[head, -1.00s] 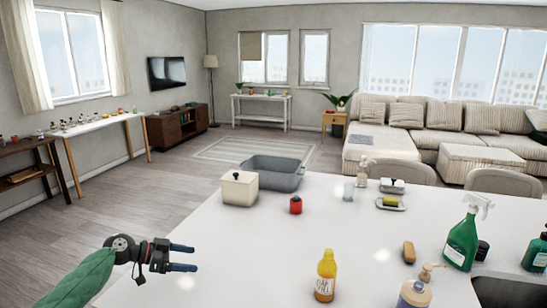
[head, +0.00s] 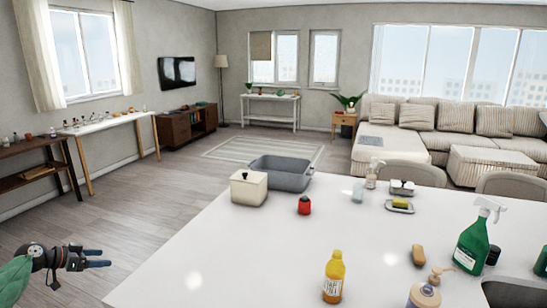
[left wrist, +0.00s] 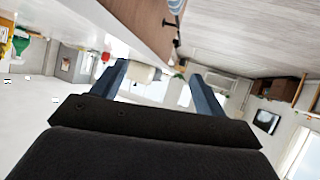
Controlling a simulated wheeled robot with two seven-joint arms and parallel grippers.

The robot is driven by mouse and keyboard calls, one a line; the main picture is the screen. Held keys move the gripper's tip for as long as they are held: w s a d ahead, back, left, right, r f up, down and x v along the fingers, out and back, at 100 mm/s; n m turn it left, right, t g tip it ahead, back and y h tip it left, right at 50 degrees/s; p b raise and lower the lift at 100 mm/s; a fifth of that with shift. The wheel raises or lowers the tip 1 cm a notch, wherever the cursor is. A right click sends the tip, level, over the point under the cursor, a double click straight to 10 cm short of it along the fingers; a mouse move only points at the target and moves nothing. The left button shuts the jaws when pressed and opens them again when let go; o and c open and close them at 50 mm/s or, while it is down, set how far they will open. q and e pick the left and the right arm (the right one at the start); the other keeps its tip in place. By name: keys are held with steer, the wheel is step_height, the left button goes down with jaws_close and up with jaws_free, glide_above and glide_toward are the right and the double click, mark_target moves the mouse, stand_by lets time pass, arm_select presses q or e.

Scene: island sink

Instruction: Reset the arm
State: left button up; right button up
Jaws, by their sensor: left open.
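My left gripper (head: 98,258) is at the lower left of the head view, out past the left edge of the white island counter (head: 230,245), over the floor. Its two blue fingers are apart and nothing is between them. In the left wrist view the open fingers (left wrist: 160,80) also show, with the room behind them tilted. My right gripper is in neither view.
On the counter stand a cream box (head: 248,188), a grey basin (head: 282,174), a red jar (head: 304,205), a yellow bottle (head: 334,277), a pump bottle (head: 424,294) and a green spray bottle (head: 471,247). A sink lies at the lower right. The counter's left part is bare.

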arm_select(q)
steer(key=s+a+n+g+y, duration=0.2)
steer(key=a+n+y, duration=0.4)
steer(key=a+y, duration=1.45)
steer(key=s+d+f+m+g+h, duration=0.1)
steer(key=s+d+f+h, duration=0.2)
steer(key=s+d+f, duration=0.55)
steer(key=s+d+f+g+h, duration=0.1)
steer(key=s+d+f+h, duration=0.2)
steer(key=d+f, duration=1.1)
steer(key=s+d+f+m+h, duration=0.1)
steer(key=s+d+f+h, duration=0.35)
steer(key=f, duration=1.25)
steer(key=s+d+f+g+h, duration=0.1)
steer(key=s+d+f, duration=0.3)
steer(key=s+d, duration=0.6)
steer(key=s+d+f+g+h, duration=0.1)
steer(key=s+d+f, duration=0.4)
steer(key=s+d, duration=0.6)
steer(key=s+d+f+g, duration=0.1)
steer(key=s+d+f, duration=0.4)
steer(key=s+d, duration=0.6)
steer(key=d, duration=0.5)
steer(key=shift+d+f+n+g+h, duration=0.2)
steer(key=shift+n+g+h, duration=0.2)
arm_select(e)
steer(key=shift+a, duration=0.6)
